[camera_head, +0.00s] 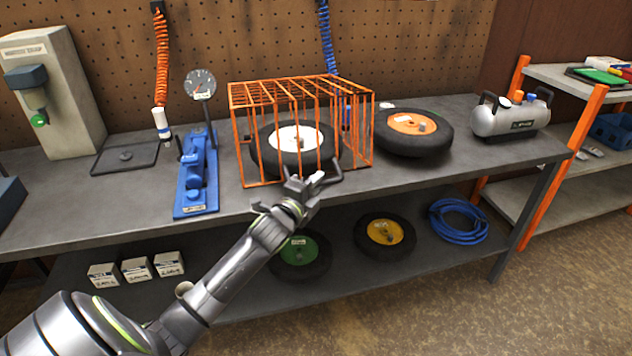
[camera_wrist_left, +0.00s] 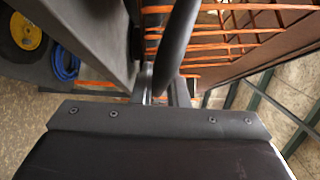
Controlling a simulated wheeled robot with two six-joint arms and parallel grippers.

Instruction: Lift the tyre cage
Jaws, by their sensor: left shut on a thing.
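The tyre cage (camera_head: 318,115) is an orange wire box on the workbench (camera_head: 110,190). My left gripper (camera_head: 314,184) is at the cage's lower front side, shut on a dark handle bar of the cage. In the left wrist view the dark bar (camera_wrist_left: 178,45) runs up from the jaws, and orange cage bars (camera_wrist_left: 235,45) show beyond it. The cage looks level; I cannot tell whether its base touches the bench. My right gripper is not in view.
A blue jack (camera_head: 196,178) with a gauge stands left of the cage. An orange-hubbed tyre (camera_head: 412,143) lies close on its right, then an air tank (camera_head: 510,118). A blue hose (camera_head: 333,40) hangs behind. The lower shelf holds tyres, small boxes and a coiled hose.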

